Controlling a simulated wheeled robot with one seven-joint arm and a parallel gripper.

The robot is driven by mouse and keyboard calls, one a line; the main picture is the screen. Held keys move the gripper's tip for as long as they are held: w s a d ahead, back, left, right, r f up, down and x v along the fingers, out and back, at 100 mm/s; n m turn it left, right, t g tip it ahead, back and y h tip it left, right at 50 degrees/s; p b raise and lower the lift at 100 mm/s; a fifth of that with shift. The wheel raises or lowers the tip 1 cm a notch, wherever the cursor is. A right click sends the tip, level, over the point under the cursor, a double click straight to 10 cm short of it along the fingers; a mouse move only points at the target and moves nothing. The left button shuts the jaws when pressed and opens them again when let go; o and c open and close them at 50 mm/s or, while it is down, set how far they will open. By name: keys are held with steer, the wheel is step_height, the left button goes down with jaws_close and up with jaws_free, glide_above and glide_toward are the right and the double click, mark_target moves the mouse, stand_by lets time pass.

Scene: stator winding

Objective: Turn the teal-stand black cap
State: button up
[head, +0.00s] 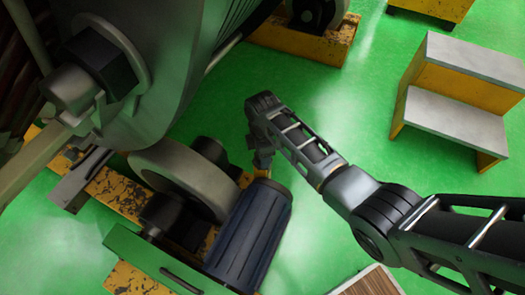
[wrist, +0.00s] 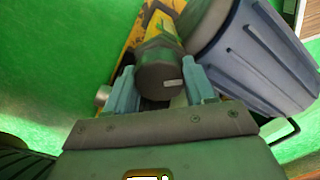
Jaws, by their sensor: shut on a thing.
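The black cap (wrist: 160,72) is a dark, faceted cylinder with a small light mark on its face, in the middle of the wrist view. A yellow part (wrist: 160,30) shows right behind it. My gripper (wrist: 161,90) has a light blue-grey finger on each side of the cap and is shut on it. In the head view my gripper (head: 262,166) points down just above the blue bin, beside a yellow part; the cap cannot be made out there. I cannot tell a teal stand for certain in either view.
A large grey machine (head: 165,60) and a roller wheel (head: 185,178) are at left. Yellow-and-grey steps (head: 455,125) stand at right.

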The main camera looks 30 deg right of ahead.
stand_by(0.4)
steer(key=o, duration=1)
steer(key=shift+o, duration=0.2)
steer(key=shift+r, duration=0.1)
step_height(320, 180, up, 8)
steer(key=shift+f+p, duration=0.2)
steer(key=shift+p, duration=0.85)
